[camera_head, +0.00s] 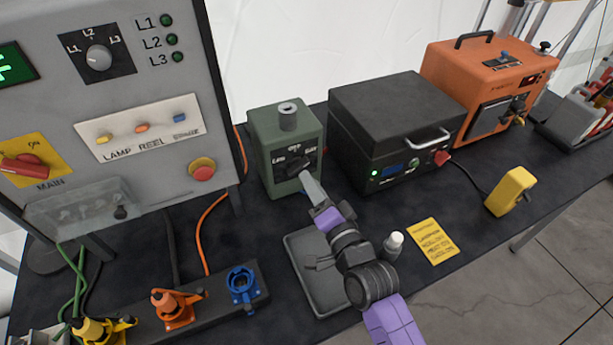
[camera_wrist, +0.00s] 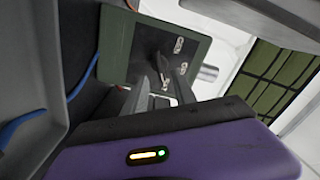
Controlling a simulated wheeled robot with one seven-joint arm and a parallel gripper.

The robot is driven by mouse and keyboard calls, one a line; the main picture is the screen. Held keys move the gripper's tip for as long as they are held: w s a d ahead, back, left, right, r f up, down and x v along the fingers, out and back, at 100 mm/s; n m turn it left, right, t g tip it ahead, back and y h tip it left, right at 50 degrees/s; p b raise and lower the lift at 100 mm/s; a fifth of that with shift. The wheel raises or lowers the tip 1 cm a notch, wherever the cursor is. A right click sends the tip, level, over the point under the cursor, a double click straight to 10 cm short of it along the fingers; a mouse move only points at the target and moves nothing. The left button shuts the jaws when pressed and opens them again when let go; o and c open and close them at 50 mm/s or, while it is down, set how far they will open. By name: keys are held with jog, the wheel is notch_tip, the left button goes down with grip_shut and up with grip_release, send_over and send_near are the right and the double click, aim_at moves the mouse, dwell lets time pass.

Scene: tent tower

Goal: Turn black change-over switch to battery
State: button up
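The change-over switch is a green box (camera_head: 270,142) with a dark face and a black knob (camera_head: 295,163). Small white labels sit above and to both sides of the knob; the right one seems to read BATT. Which label the knob points at is unclear. My gripper (camera_head: 308,182) is right in front of the knob, coming from the lower right. In the wrist view, the two grey fingers (camera_wrist: 159,88) stand apart with the black knob (camera_wrist: 160,66) at or between their tips. Whether they touch it cannot be told. The green box face (camera_wrist: 122,52) shows tilted there.
A grey control panel (camera_head: 115,85) stands close on the left. A black case (camera_head: 385,105) with a handle is close on the right, with an orange unit (camera_head: 470,75) beyond. A grey tray (camera_head: 300,255), white bottle (camera_head: 393,243) and yellow card (camera_head: 433,240) lie in front.

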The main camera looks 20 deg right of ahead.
jog(key=s, duration=0.3)
jog(key=shift+w, duration=0.1)
dwell(0.5)
jog(key=s+r+n+g, duration=0.2)
jog(key=s+n, duration=1)
jog(key=s, duration=2.4)
jog(key=shift+a+r+g, duration=0.3)
jog(key=shift+r+g, duration=0.05)
jog(key=shift+g, duration=0.25)
jog(key=shift+w+b, duration=0.1)
jog(key=shift+b, duration=0.2)
